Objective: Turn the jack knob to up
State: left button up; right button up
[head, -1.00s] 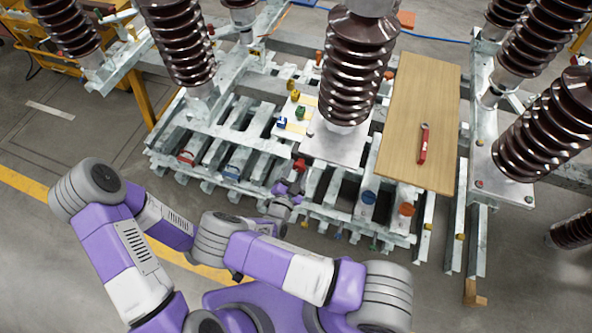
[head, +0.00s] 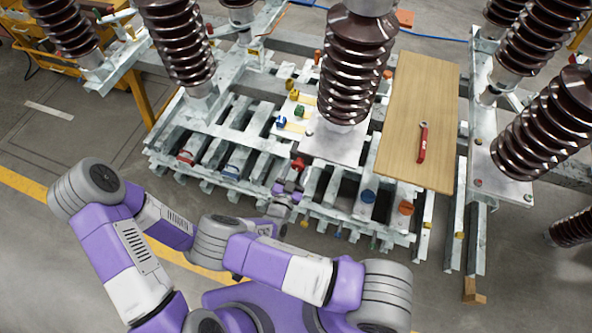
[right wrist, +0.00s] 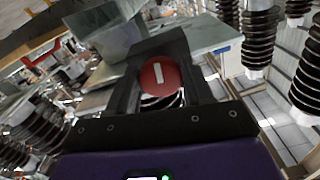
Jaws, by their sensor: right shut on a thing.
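A round red knob with a white bar mark (right wrist: 160,76) sits between the two dark fingers of my right gripper (right wrist: 160,88) in the right wrist view. The white bar stands nearly upright in that picture, with a slight tilt. In the head view my right gripper (head: 288,188) is at the front edge of the metal frame, just below a red part (head: 298,163). It is shut on the red knob. The fingers hide the knob's sides. My left arm shows at the left of the head view, but its gripper does not show.
The grey metal frame (head: 240,132) has gaps between its bars. Brown ribbed insulators (head: 352,70) rise above it. A wooden board (head: 418,105) bears a red-handled tool (head: 422,145). Blue (head: 368,196) and orange (head: 405,207) round parts sit right of my gripper.

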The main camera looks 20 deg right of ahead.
jog(key=o, duration=1)
jog(key=v, duration=0.7)
jog(key=shift+s+a, duration=0.2)
jog(key=shift+s, duration=0.1)
